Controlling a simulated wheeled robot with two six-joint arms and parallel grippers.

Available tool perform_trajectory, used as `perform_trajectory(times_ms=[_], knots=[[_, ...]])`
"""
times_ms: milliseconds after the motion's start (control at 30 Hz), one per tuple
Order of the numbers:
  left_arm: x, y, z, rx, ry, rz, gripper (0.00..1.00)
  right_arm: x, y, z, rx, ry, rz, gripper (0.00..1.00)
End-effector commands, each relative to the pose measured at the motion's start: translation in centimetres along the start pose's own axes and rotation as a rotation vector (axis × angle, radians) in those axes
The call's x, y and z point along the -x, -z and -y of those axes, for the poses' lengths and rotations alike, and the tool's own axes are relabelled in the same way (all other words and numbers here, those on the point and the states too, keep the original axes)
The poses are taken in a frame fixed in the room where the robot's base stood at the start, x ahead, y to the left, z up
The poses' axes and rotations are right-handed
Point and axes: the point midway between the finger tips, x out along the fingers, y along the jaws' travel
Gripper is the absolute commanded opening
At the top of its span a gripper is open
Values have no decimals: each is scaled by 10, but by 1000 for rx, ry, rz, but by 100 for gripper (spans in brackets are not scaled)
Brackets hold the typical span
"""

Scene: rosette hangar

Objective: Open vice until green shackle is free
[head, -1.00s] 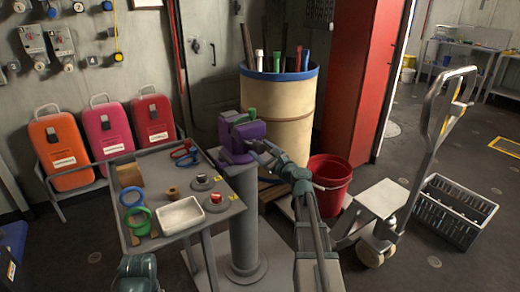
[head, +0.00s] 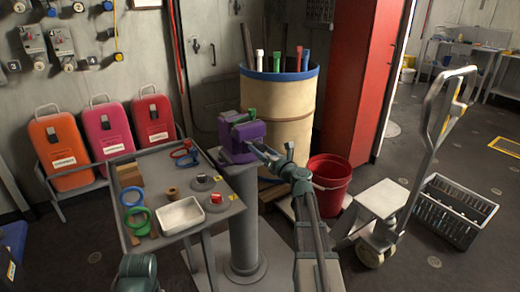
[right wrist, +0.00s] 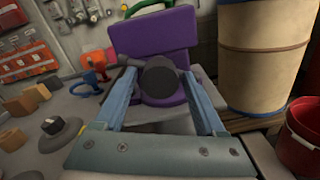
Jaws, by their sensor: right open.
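The purple vice (head: 243,150) stands on a grey pedestal in the middle of the head view. The green shackle (head: 237,118) shows at the top of the vice; whether the jaws still press on it cannot be told. My right gripper (head: 259,148) is at the vice's right side. In the right wrist view the purple vice (right wrist: 170,38) fills the top, and my right gripper (right wrist: 159,76) is open, its fingers on both sides of a dark round knob (right wrist: 160,78) on the vice. Contact with the knob is unclear.
A grey table (head: 222,220) with a white tray (head: 181,216), coloured shackles and small parts stands left of the vice. A drum (head: 275,115) is behind it. A red bucket (head: 330,182) and a pallet jack (head: 385,200) stand to the right.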

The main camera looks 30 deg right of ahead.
Motion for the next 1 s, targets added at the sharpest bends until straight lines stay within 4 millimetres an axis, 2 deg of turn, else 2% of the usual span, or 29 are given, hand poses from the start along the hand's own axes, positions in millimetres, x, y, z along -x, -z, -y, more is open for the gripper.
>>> perform_trajectory(times_ms=[1000], knots=[[0,0,0,0,0,0,50,0,0,0,-1023,0,0,72]])
